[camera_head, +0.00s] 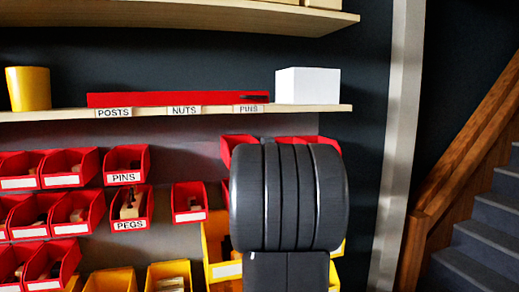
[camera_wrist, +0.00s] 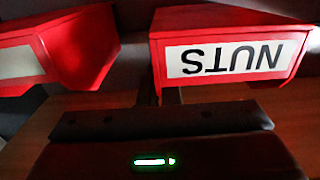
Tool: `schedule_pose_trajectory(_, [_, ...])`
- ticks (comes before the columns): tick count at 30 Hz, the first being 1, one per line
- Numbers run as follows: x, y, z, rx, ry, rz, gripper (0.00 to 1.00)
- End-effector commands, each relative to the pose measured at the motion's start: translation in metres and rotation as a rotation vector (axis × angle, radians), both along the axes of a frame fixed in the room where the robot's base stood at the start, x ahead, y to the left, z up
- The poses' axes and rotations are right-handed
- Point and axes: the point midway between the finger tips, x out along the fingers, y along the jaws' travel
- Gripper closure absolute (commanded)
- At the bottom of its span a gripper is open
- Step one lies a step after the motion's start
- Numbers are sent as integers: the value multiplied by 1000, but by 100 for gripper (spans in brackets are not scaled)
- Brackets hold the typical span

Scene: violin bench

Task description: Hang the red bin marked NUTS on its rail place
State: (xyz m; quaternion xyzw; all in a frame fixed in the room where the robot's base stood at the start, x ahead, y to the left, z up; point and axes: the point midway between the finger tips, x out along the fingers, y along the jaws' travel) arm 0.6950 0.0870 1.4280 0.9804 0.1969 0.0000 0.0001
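The red bin marked NUTS (camera_wrist: 232,25) shows in the wrist view, upper right, with its white label upside down. My gripper (camera_wrist: 160,92) is at that bin's lower left corner in the picture, with two dark fingers close together. I cannot tell whether they grip the bin's wall. In the head view my dark arm hides the gripper, and no bin there is readable as NUTS. A NUTS label (camera_head: 184,110) is on the shelf edge between POSTS and PINS labels. A bare wall gap (camera_head: 180,160) lies right of the red PINS bin (camera_head: 125,160).
Red bins hang in rows at left, including PEGS (camera_head: 130,207) and one at its right (camera_head: 188,201). Yellow bins (camera_head: 168,277) are below. A shelf (camera_head: 40,116) above holds a yellow cup (camera_head: 28,88) and white box (camera_head: 307,86). Another red bin (camera_wrist: 85,45) is beside NUTS.

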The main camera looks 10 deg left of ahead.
Motion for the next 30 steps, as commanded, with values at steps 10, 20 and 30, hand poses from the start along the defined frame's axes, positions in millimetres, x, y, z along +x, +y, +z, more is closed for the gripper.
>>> schedule_pose_trajectory(10, [0,0,0,0,-1,0,100])
schedule_pose_trajectory(20, [-4,-2,0,0,0,0,100])
schedule_pose_trajectory(30, [-9,-4,1,1,-1,0,100])
